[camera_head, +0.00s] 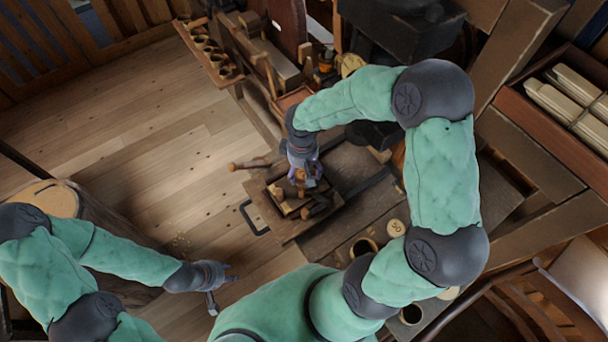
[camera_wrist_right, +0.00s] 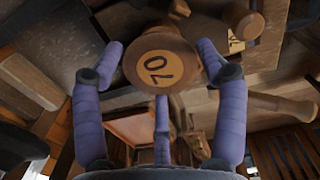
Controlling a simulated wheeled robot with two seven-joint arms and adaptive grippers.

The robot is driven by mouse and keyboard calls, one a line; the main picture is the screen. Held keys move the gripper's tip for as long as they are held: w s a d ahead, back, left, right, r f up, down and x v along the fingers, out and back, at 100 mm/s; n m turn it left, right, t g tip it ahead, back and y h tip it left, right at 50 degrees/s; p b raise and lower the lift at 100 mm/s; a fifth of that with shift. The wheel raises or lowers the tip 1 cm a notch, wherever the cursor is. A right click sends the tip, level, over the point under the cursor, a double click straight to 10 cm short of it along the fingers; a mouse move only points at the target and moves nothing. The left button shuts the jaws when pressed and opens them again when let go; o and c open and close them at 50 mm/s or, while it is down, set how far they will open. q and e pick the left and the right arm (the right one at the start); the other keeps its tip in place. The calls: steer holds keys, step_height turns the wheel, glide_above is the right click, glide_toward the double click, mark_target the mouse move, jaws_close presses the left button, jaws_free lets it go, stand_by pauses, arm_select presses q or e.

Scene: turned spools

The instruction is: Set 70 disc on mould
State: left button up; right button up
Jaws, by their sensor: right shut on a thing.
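The 70 disc (camera_wrist_right: 160,68) is a round wooden piece with an orange face marked 70. In the right wrist view it sits between the purple fingers of my right gripper (camera_wrist_right: 163,75), which is shut on it. In the head view my right gripper (camera_head: 302,176) is over a dark wooden block assembly (camera_head: 280,222), which seems to be the mould; the gripper partly hides its top. I cannot tell whether the disc touches it. My left gripper (camera_head: 221,290) is open and empty over the floor at lower left.
A pale disc (camera_head: 396,228) and dark round cups (camera_head: 363,247) lie on the bench right of the block. A stump (camera_head: 58,200) stands far left. The floor is mostly clear.

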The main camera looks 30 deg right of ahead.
mark_target(304, 173)
steer(key=shift+f, duration=1.5)
steer(key=shift+f+b, duration=0.3)
steer(key=shift+b, duration=0.1)
steer(key=o, duration=0.8)
steer(key=shift+o, duration=0.2)
steer(key=shift+r+p, duration=0.4)
steer(key=shift+r, duration=0.05)
step_height(304, 173, up, 12)
steer(key=shift+w+p, duration=0.15)
steer(key=shift+p, duration=0.25)
